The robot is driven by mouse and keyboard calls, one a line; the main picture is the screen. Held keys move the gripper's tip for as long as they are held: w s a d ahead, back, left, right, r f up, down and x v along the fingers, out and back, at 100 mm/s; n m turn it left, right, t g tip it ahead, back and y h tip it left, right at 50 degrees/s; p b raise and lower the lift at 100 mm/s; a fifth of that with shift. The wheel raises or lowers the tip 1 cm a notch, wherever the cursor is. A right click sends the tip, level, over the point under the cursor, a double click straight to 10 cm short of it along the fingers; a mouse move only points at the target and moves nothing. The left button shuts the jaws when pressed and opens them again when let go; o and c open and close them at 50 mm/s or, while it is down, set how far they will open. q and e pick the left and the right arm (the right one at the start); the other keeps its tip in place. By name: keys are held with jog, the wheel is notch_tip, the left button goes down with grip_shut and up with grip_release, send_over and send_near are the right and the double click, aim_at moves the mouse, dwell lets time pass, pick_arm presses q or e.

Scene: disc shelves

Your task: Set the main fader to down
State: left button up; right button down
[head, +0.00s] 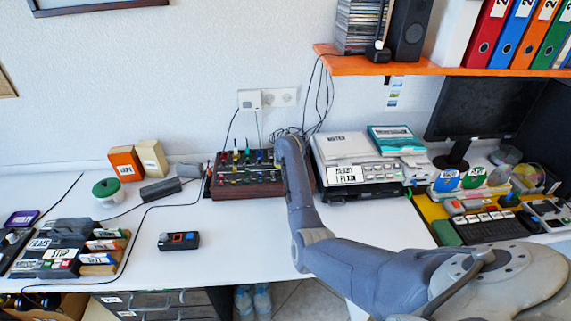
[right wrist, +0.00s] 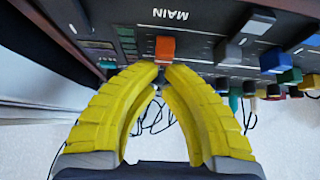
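The mixer (head: 248,190) is a dark box with a red-brown front and coloured knobs, standing at the back of the white desk. In the right wrist view, its dark panel (right wrist: 205,18) carries the word MAIN, shown upside down, and the orange main fader cap (right wrist: 165,48) sits below that word in the picture. My right gripper (right wrist: 162,73) has yellow fingers whose tips come together right at the cap, which shows just beyond them. I cannot tell whether they touch it. In the head view my right arm hides this gripper. My left gripper is not in view.
Grey, blue and green caps (right wrist: 275,62) stand right of the main fader in the wrist view. A grey device (head: 352,172) is close right of the mixer. Cables (head: 322,105) hang behind. A small black box (head: 178,241) lies on the open desk front left.

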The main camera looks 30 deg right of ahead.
jog(key=shift+s+a, duration=0.1)
jog(key=shift+s+a, duration=0.25)
jog(key=shift+s, duration=0.2)
jog(key=shift+s+f, duration=0.1)
